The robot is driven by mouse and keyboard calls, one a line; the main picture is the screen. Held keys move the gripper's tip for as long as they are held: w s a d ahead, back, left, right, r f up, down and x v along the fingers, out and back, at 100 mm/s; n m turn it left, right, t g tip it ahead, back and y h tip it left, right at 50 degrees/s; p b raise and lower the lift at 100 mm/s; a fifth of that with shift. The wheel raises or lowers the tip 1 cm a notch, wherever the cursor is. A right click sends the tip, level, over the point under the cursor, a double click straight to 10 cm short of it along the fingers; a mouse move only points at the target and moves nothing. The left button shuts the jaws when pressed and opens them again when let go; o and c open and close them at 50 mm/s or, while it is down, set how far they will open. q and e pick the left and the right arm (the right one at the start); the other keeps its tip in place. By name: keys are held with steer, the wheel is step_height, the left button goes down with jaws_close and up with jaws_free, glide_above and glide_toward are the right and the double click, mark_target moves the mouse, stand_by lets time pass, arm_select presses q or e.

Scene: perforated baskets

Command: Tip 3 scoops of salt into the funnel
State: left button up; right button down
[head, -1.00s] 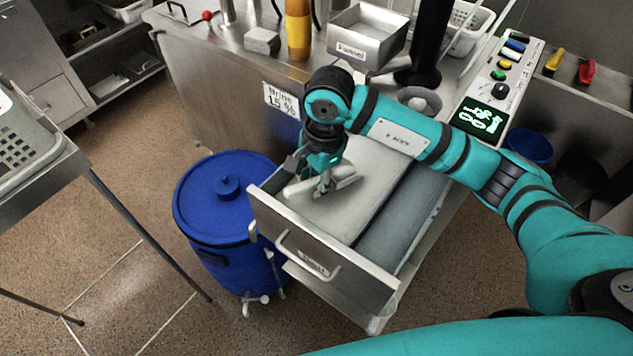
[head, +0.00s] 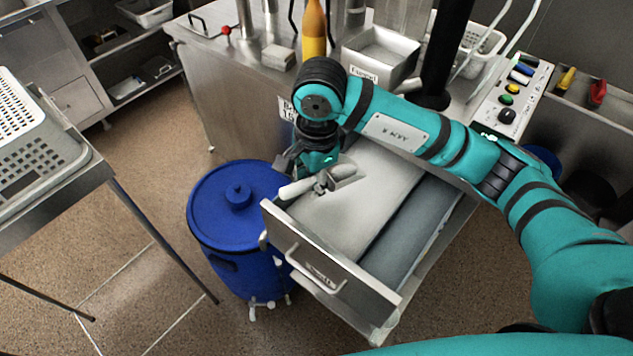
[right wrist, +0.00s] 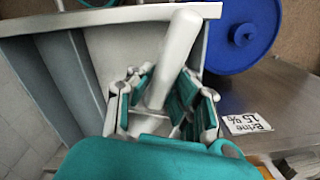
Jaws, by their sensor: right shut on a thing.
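The open drawer (head: 330,275), with a small label on its front, holds a pale, flat surface of salt (head: 375,190) in its left compartment. My right gripper (head: 318,178) is over this compartment, near the drawer front. It is shut on a whitish scoop (head: 345,173); the scoop's pale handle (right wrist: 176,55) sticks out between the fingers in the right wrist view. I cannot tell whether salt lies in the scoop. The steel funnel (head: 367,73), a square tray with a "Funnel" label, stands on the counter behind my right arm. My left gripper is out of view.
A blue lidded barrel (head: 225,205) stands left of the drawer; it also shows in the right wrist view (right wrist: 240,35). An orange bottle (head: 314,35) and a black column (head: 437,55) flank the funnel. A button panel (head: 515,90) is at right, a perforated basket (head: 45,140) at left.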

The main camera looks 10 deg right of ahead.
steer(key=shift+s+a+r+p, duration=0.1)
steer(key=shift+a+r+p, duration=0.25)
steer(key=shift+r, duration=0.55)
steer(key=shift+s+a+r+p, duration=0.1)
steer(key=shift+a+r+p, duration=0.3)
steer(key=shift+r, duration=0.45)
steer(key=shift+s+a+r+p, duration=0.15)
steer(key=shift+r+p, duration=0.3)
steer(key=shift+r, duration=0.45)
steer(key=shift+w, duration=0.1)
